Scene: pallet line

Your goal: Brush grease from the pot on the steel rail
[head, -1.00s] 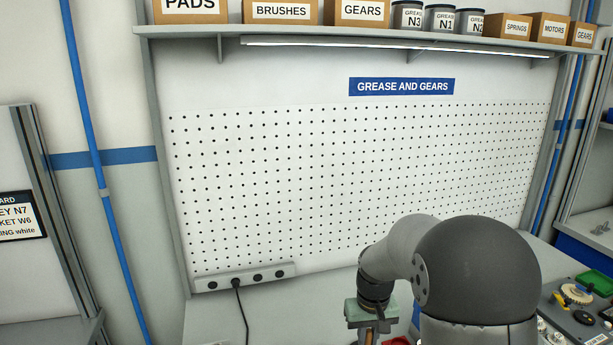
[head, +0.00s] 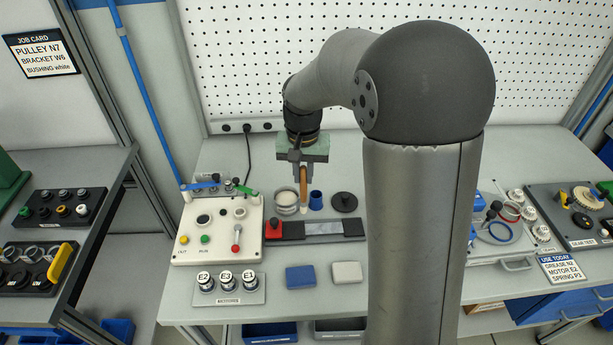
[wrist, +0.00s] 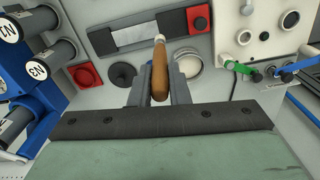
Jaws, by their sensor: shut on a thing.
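My gripper (head: 303,172) is shut on a brush (head: 303,185) with a brown wooden handle and a pale tip pointing down. The brush also shows in the wrist view (wrist: 159,78). A round grease pot (head: 286,203) with pale contents stands just left of the brush in the head view; in the wrist view the pot (wrist: 188,65) is right of it, partly behind a finger. The steel rail (head: 321,228), with black parts at both ends, lies in front of the pot; it also shows in the wrist view (wrist: 140,37). Whether the tip touches anything is unclear.
A blue cup (head: 316,200) and a black disc (head: 344,202) stand right of the brush. A red block (head: 273,227) sits at the rail's left end, beside a white control panel (head: 223,249). Blue (head: 300,275) and grey (head: 347,272) pads lie in front. My arm hides the bench further right.

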